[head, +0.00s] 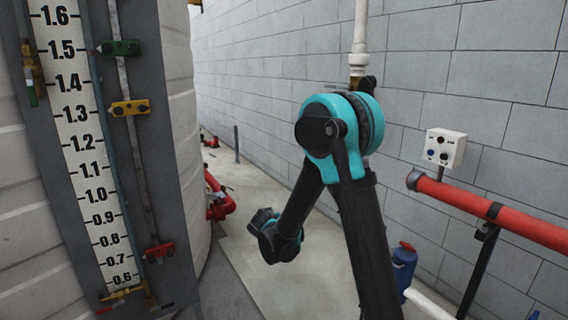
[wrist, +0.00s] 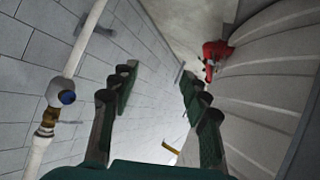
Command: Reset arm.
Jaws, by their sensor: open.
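My gripper (wrist: 158,74) shows in the wrist view with its two dark green fingers spread wide apart. Nothing is between them but the view of wall and floor beyond. In the head view my teal and black arm rises from the bottom, bends at a high joint and comes down to its teal and black wrist end near the middle. The fingers cannot be made out clearly there. The arm end hangs in the air over the floor, apart from the tank and the wall.
A pale tank (head: 184,110) with a level gauge board (head: 88,150) stands at left. A block wall (head: 270,80) runs at right, with a white control box (head: 444,148) and red pipe (head: 500,214). Red fittings (head: 217,198) stand beyond the tank. Concrete floor (head: 235,180) lies between.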

